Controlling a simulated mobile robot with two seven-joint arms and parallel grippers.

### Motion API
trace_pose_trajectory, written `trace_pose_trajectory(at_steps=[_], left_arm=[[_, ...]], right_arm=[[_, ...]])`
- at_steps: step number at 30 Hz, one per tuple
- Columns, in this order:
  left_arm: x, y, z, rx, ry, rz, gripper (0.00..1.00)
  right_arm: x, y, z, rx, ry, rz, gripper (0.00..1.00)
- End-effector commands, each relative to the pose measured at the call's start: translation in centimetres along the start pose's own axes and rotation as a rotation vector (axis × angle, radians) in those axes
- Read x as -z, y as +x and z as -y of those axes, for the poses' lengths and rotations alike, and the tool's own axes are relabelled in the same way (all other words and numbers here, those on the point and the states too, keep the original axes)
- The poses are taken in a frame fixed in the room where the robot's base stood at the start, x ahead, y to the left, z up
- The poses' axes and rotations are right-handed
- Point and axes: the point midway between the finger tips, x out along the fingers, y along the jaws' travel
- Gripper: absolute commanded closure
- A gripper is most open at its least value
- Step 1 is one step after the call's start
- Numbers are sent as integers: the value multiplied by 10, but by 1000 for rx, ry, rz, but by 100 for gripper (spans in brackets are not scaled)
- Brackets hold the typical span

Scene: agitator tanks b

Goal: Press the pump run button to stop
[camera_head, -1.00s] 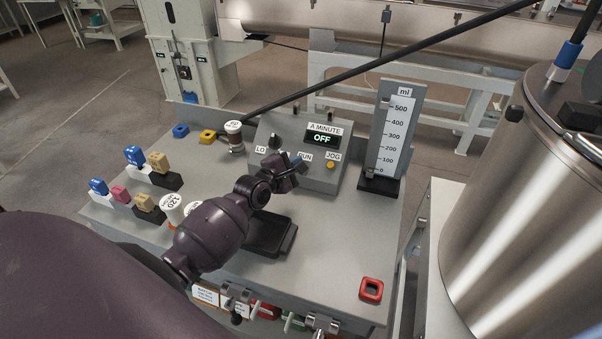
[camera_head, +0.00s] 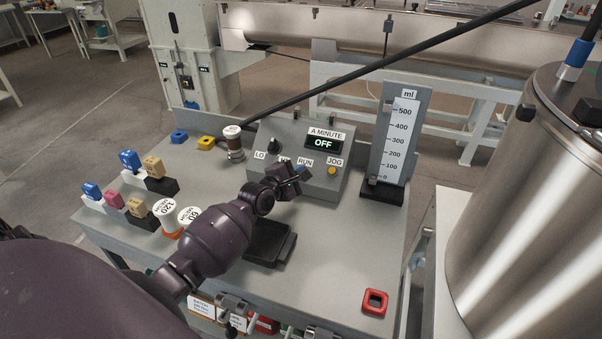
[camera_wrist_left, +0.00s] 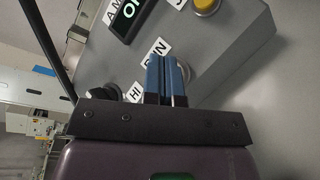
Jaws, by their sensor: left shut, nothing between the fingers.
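The grey pump control box (camera_head: 325,178) stands at the back of the bench, and its display (camera_head: 323,142) reads OFF. The RUN label (camera_head: 305,161) is uncovered in the head view. The run button below it is hidden behind my left gripper (camera_head: 301,171). In the left wrist view, my left gripper (camera_wrist_left: 167,72) has its blue fingers together and empty, in front of the button. Only a grey rim of the run button (camera_wrist_left: 187,73) shows beside the fingers. I cannot tell whether they touch it. My right gripper is not in view.
The yellow JOG button (camera_head: 332,171) sits right of RUN, and a black LO/HI knob (camera_head: 274,146) sits left. A ml gauge (camera_head: 394,140) stands right of the box. Coloured blocks and labelled jars are at left. A red square ring (camera_head: 375,302) lies front right.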

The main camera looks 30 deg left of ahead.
Motion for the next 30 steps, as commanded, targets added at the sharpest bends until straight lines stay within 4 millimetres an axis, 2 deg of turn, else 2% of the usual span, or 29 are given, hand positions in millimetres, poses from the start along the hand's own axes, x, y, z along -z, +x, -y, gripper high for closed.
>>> trace_pose_trajectory(at_steps=[13, 30], left_arm=[[0, 0, 0, 1, 0, 0, 100], [0, 0, 0, 1, 0, 0, 100]], right_arm=[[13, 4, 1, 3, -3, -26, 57], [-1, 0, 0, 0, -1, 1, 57]])
